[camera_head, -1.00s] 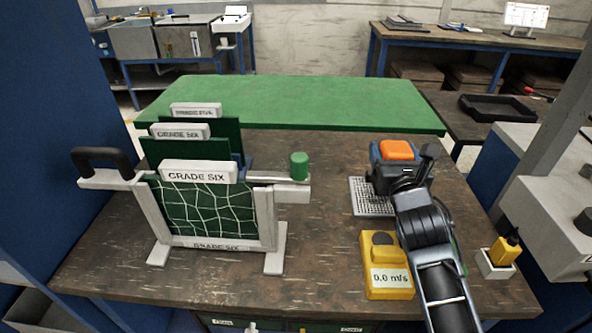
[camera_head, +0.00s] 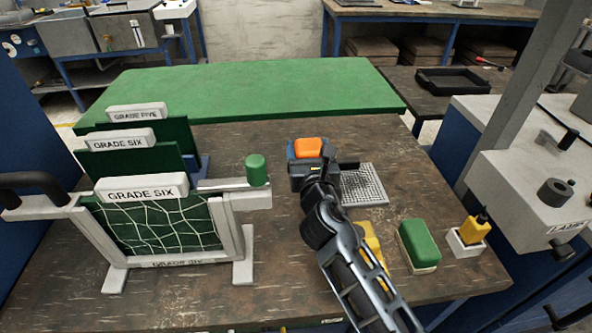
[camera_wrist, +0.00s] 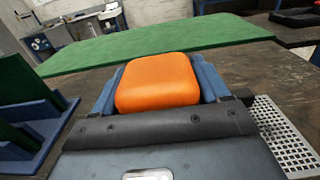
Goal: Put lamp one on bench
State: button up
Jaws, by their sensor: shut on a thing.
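My gripper (camera_head: 308,160) has blue fingers and is shut on an orange rounded block (camera_head: 308,146). In the wrist view the orange block (camera_wrist: 158,82) sits between the two fingers, its lower part hidden by the dark gripper body. I cannot tell from any marking whether it is lamp one. It is over the brown worn bench top (camera_head: 300,225), left of a perforated white plate (camera_head: 365,186). Whether it touches the bench is unclear. A small label that seems to read "LAMP" is on the grey machine (camera_head: 520,190) at the right.
A yellow meter (camera_head: 372,240) is mostly behind my arm. A green block (camera_head: 418,244) and a yellow item in a white holder (camera_head: 467,238) are at right. A green mat (camera_head: 240,90) lies behind.

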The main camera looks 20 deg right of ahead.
aim_at(297, 157)
jog(key=shift+w+a+f+b, duration=0.15)
jog(key=shift+a+f+b, duration=0.1)
jog(key=shift+a+f, duration=0.3)
jog(key=shift+w+a+f+b, duration=0.2)
jog(key=shift+a+f, duration=0.1)
jog(key=shift+a, duration=0.4)
jog(key=shift+f+b, duration=0.7)
jog(key=shift+f, duration=1.2)
jog(key=shift+f, duration=0.25)
jog(key=o, duration=1.3)
jog(key=shift+s, duration=0.1)
jog(key=shift+o, duration=0.2)
jog(key=shift+r, duration=0.1)
